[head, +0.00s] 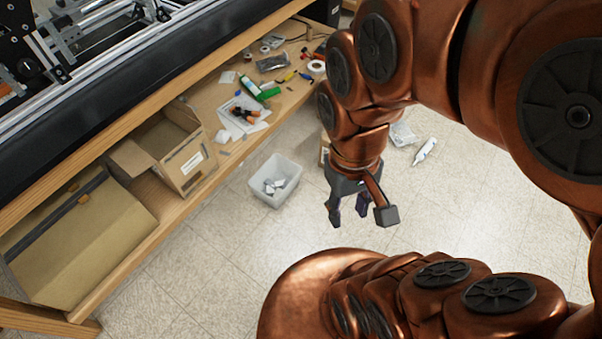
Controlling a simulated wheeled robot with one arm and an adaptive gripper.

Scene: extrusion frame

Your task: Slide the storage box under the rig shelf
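A white, slightly see-through storage box (287,192) stands upright on the tiled floor near the picture's middle. It holds several pale pieces. It sits to the right of the wooden rig shelf (208,101), apart from the shelf's front edge and clear of its underside. My gripper (361,217) hangs to the right of the box with its fingers spread and nothing between them. In the picture there is a gap between gripper and box; the height of the fingers above the floor is hard to judge.
Cardboard boxes (184,163) and scattered tools (247,114) lie on the shelf. A brown box (325,150) stands partly hidden behind my gripper. A white bottle (425,150) and a clear bag (402,134) lie on the floor. The floor between box and shelf looks clear.

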